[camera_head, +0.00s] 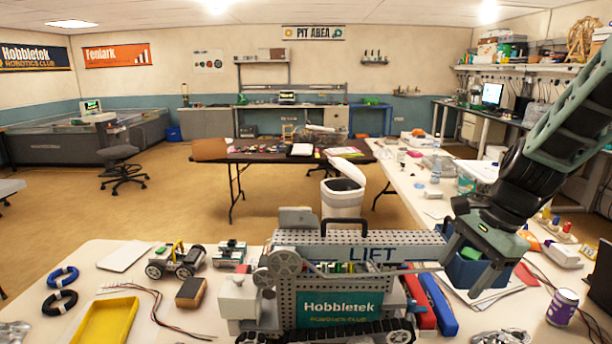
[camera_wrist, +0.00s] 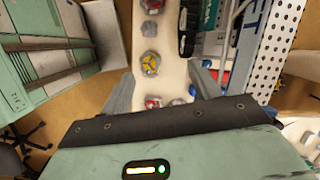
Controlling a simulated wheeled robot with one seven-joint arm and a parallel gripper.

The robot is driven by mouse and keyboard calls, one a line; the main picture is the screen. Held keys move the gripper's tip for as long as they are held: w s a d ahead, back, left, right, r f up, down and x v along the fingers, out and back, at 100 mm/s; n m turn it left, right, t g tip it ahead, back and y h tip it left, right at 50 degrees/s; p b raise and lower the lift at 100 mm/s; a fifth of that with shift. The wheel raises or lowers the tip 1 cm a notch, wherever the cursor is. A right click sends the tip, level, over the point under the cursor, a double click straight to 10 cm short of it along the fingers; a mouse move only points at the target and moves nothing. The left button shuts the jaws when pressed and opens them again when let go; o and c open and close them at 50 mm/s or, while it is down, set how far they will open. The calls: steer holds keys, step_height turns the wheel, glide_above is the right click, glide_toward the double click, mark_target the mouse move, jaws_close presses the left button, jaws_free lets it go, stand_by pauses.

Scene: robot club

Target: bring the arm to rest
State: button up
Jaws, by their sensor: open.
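My arm (camera_head: 545,160) comes in from the upper right of the head view and bends down toward the white table. My gripper (camera_head: 466,274) points downward, to the right of the large robot marked LIFT (camera_head: 340,250). Its two grey fingers stand apart, with nothing seen held between them. A dark blue bin (camera_head: 462,268) shows behind the fingers; I cannot tell the gap between them. In the wrist view my gripper (camera_wrist: 162,88) also has its fingers spread, over a white strip of table with small round parts (camera_wrist: 150,63).
The front table (camera_head: 210,325) holds a yellow tray (camera_head: 105,322), a small wheeled robot (camera_head: 176,262), a purple can (camera_head: 562,306) and red and blue bars (camera_head: 437,304). A white waste bin (camera_head: 342,198) stands behind it. Open floor (camera_head: 165,210) lies at the left.

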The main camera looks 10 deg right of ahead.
steer(key=s+a+f+n+h+b, duration=0.1)
steer(key=s+a+n, duration=0.7)
steer(key=a+n, duration=0.3)
steer(key=s+a+f+n+g+h+b, duration=0.1)
steer(key=s+a+n, duration=0.7)
steer(key=a+n, duration=0.4)
steer(key=shift+s+a+n+h, duration=0.15)
steer(key=shift+s+n+h, duration=0.2)
steer(key=shift+n, duration=0.55)
steer(key=shift+w+f, duration=0.1)
steer(key=shift+c, duration=0.3)
